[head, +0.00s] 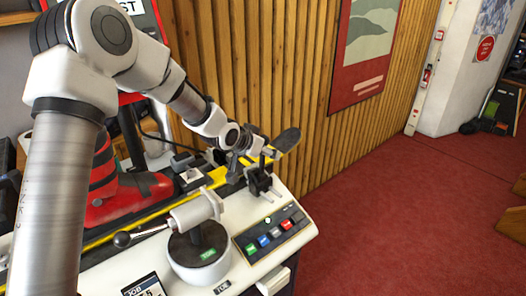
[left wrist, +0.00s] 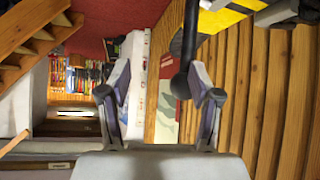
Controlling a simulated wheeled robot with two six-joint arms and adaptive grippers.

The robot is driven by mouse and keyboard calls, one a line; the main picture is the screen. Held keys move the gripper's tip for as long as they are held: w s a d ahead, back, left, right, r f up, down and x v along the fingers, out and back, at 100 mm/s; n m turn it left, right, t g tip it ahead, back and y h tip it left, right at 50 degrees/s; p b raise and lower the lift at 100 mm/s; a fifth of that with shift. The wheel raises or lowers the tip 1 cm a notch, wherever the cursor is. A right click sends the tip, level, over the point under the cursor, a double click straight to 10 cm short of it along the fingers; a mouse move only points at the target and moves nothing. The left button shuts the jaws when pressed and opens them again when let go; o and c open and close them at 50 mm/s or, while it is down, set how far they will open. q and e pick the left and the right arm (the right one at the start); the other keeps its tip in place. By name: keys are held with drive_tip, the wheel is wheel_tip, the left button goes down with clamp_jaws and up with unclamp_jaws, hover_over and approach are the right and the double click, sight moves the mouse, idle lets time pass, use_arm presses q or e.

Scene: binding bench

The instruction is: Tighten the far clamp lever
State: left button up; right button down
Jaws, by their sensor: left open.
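My left gripper (head: 262,156) is open at the far end of the bench, above and beside the dark far clamp (head: 260,182) by the ski's tip. In the left wrist view, a black lever with a ball knob (left wrist: 181,86) reaches in between the two open fingers of the gripper (left wrist: 160,92). The knob lies nearer the right finger, and I cannot tell whether it touches. The lever's base is cut off at the top of that view. In the head view the gripper largely hides the lever. My right gripper is in neither view.
A red ski boot (head: 120,197) stands on the bench at the left. A button panel (head: 270,234) is near the right edge. A slatted wood wall (head: 260,75) rises behind.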

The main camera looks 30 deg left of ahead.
use_arm(q)
drive_tip(key=v, duration=0.7)
drive_tip(key=shift+a, duration=0.35)
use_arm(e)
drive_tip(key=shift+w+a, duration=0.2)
